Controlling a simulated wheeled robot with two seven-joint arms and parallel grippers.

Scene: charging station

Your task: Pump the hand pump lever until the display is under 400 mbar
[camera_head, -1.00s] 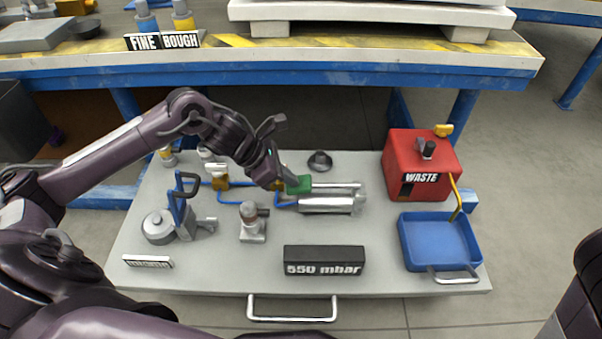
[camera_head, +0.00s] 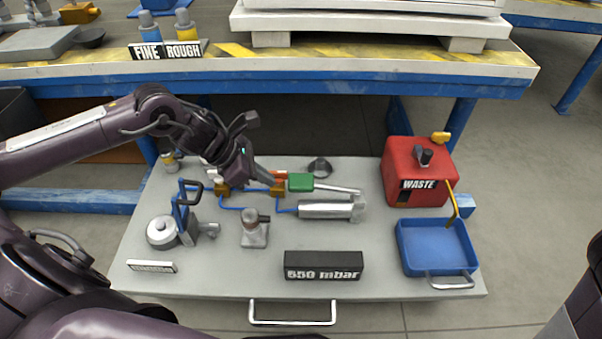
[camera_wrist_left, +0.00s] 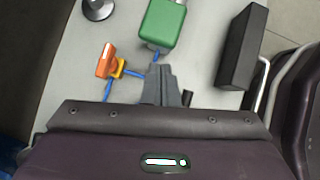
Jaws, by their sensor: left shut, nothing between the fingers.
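The hand pump (camera_head: 325,210) is a silver cylinder lying on the grey board, with a lever rod (camera_head: 338,189) beside it that ends in a green grip (camera_head: 300,182). The lever lies low, roughly along the cylinder. The black display (camera_head: 324,265) in front reads 550 mbar. My left gripper (camera_head: 267,180) is shut and empty, just left of the green grip and apart from it. In the left wrist view the closed fingers (camera_wrist_left: 161,73) point toward the green grip (camera_wrist_left: 163,22) with a gap between. My right gripper is out of view.
An orange-handled valve (camera_wrist_left: 106,62) on blue tubing is close beside my left fingers. A red waste box (camera_head: 418,170) and blue tray (camera_head: 436,247) stand at right. A gauge unit (camera_head: 163,231) is at left. A workbench (camera_head: 330,55) runs behind the board.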

